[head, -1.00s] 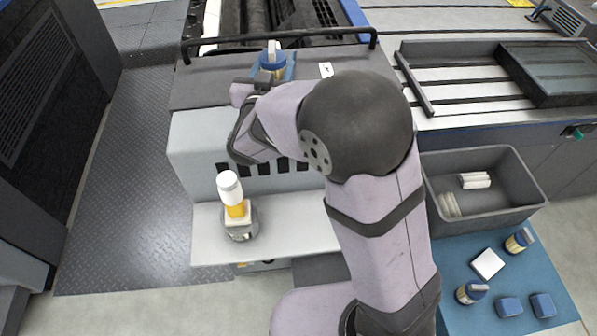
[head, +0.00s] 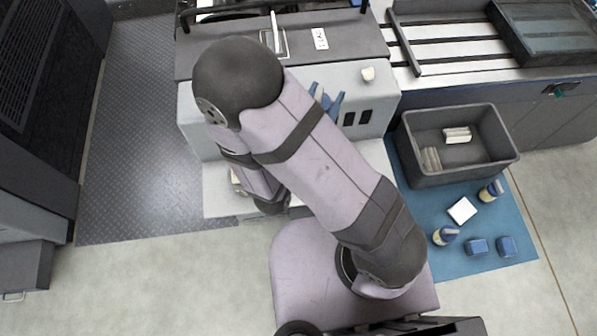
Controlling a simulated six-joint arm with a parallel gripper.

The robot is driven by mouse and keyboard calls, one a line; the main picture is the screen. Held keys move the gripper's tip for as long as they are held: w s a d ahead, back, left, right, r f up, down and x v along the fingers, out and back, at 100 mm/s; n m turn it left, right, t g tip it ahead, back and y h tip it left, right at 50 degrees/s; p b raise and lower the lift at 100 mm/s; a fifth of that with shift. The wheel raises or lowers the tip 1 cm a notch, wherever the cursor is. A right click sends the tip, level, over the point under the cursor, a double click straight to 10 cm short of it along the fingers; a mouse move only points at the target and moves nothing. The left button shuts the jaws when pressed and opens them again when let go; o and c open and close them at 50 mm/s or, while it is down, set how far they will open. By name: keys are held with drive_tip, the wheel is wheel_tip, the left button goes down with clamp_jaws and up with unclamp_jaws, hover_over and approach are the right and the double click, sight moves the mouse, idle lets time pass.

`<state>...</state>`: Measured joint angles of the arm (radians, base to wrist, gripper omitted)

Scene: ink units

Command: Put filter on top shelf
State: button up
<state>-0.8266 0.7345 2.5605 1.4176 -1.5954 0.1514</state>
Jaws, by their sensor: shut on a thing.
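My gripper (head: 326,99) shows only as two blue fingers past the edge of my own arm, in front of the machine's light front face. The fingers are closed around a small blue thing, seemingly the blue-capped filter (head: 325,103), mostly hidden by my arm. The machine's dark upper surface (head: 350,42) is above and behind the fingers and has a white-framed bracket and a white label on it. A light lower ledge (head: 218,200) juts out below. A white and yellow bottle on the ledge is almost wholly hidden behind my forearm.
A grey bin (head: 412,128) with several white pieces stands right of the machine. A blue mat (head: 425,262) holds two blue-capped jars (head: 445,235), a white block (head: 462,210) and two blue blocks (head: 477,246). A dark rail crosses the machine's back. Floor at left is clear.

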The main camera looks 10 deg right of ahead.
wheel_tip(320, 180, down, 24)
drive_tip(key=b, duration=1.1)
drive_tip(key=shift+r+b, duration=0.25)
drive_tip(key=shift+b, duration=0.1)
drive_tip(key=shift+f, duration=2.25)
drive_tip(key=shift+f, duration=0.15)
drive_tip(key=o, duration=1.1)
drive_tip(key=shift+o, duration=0.2)
drive_tip(key=shift+a, duration=0.1)
